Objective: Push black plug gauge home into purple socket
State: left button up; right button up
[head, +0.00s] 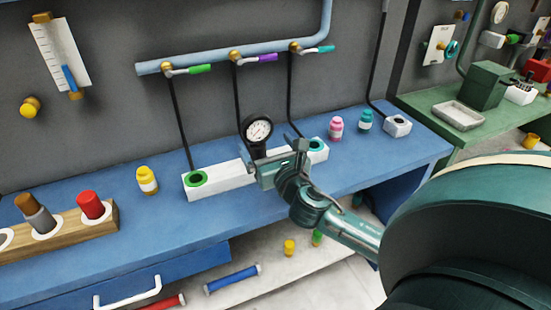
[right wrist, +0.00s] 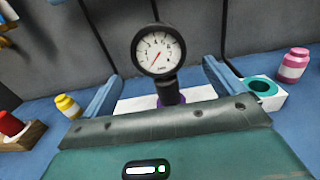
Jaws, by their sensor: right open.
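The black plug gauge (head: 258,129) has a round white dial. It stands roughly upright at the middle of a white socket block (head: 228,176). In the right wrist view the gauge (right wrist: 158,50) has a black stem reaching down to the purple socket (right wrist: 175,100), of which only a bit of ring shows. How deep the stem sits cannot be told. My right gripper (head: 269,153) is open, its fingers (right wrist: 161,75) on either side of the gauge, with visible gaps to it. It hides the purple socket in the head view. My left gripper is not in view.
The block also has a green socket (head: 196,179) at left and a teal socket (head: 317,145) at right. A yellow bottle (head: 147,181), pink bottle (head: 336,128) and wooden rack (head: 72,232) stand on the blue bench. Hoses and a pipe (head: 235,55) run behind.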

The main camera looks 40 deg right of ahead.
jog(key=shift+v, duration=2.3)
jog(key=s+a+f+m+g, duration=0.2)
jog(key=s+f+m+g, duration=0.7)
jog(key=m, duration=0.9)
jog(key=s+a+f+m+g+y, duration=0.45)
jog(key=s+a+f+m, duration=0.25)
jog(key=s+a+m, duration=0.45)
jog(key=w+a+f+t+y+p, duration=0.1)
jog(key=w+a+f+t+y, duration=0.2)
jog(key=w+a+f+t, duration=0.1)
jog(key=shift+w+a+f+m+t+p, duration=0.25)
jog(key=shift+w+a+m+t+p, duration=0.1)
jog(key=shift+w+t, duration=0.75)
jog(key=shift+s, duration=0.2)
